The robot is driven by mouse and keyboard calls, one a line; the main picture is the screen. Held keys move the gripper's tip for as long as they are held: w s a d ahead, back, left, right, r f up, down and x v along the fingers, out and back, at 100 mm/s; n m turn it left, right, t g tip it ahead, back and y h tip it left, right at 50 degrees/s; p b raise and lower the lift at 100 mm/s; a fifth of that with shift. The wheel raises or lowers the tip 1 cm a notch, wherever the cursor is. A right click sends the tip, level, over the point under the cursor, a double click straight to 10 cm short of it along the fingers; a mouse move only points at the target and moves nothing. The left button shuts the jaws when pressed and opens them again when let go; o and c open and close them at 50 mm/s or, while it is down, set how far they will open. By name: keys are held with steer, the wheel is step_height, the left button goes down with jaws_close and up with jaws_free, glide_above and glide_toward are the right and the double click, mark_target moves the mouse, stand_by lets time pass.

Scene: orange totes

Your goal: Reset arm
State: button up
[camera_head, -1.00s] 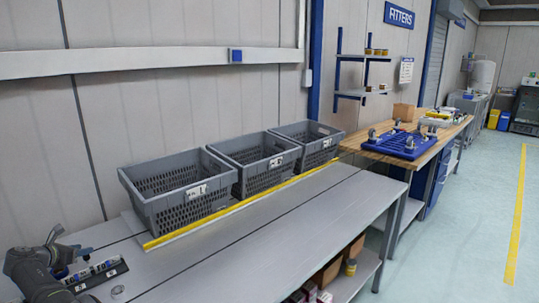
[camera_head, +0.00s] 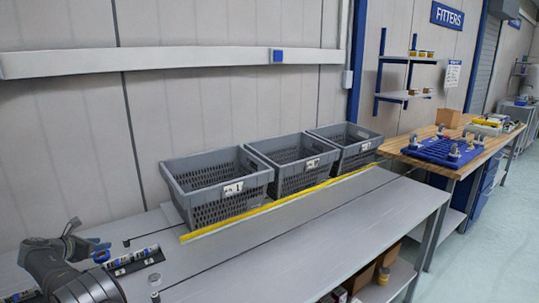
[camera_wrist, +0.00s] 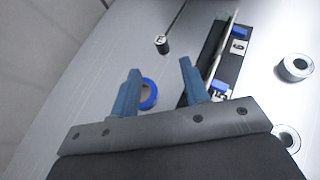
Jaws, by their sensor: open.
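My gripper (camera_wrist: 160,92) shows in the wrist view with its two blue fingers apart and nothing held between them. A blue-rimmed round piece (camera_wrist: 149,94) lies beyond and between the fingers. A dark tray with blue and silver parts (camera_wrist: 229,60) lies just past the right finger. In the head view my arm is at the lower left, beside the same dark tray (camera_head: 135,262) on the grey bench (camera_head: 290,250). The fingertips are hard to make out there.
Three grey baskets, the left (camera_head: 217,187), middle (camera_head: 293,163) and right (camera_head: 347,145), stand along the wall behind a yellow strip (camera_head: 280,206). Silver ring-shaped parts (camera_wrist: 294,67) and a small dark-ended piece (camera_wrist: 162,44) lie near my gripper. The bench front is clear.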

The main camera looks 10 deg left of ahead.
mark_target(124, 240)
steer(key=x, duration=1)
steer(key=shift+w+d+f, duration=0.1)
steer(key=shift+w+f, duration=0.15)
step_height(124, 240, up, 5)
steer(key=shift+f, duration=0.25)
steer(key=w+d+r, duration=0.4)
steer(key=d+r, duration=0.3)
steer(key=d, duration=0.4)
steer(key=s+d, duration=0.3)
steer(key=d, duration=0.4)
steer(key=s+d, duration=0.4)
steer(key=d, duration=0.4)
steer(key=shift+d, duration=0.35)
steer(key=shift+s+a+f, duration=0.1)
steer(key=shift+f, duration=0.05)
steer(key=w+a, duration=0.3)
steer(key=a, duration=0.4)
steer(key=w+a, duration=0.3)
steer(key=a, duration=0.3)
steer(key=shift+a, duration=0.35)
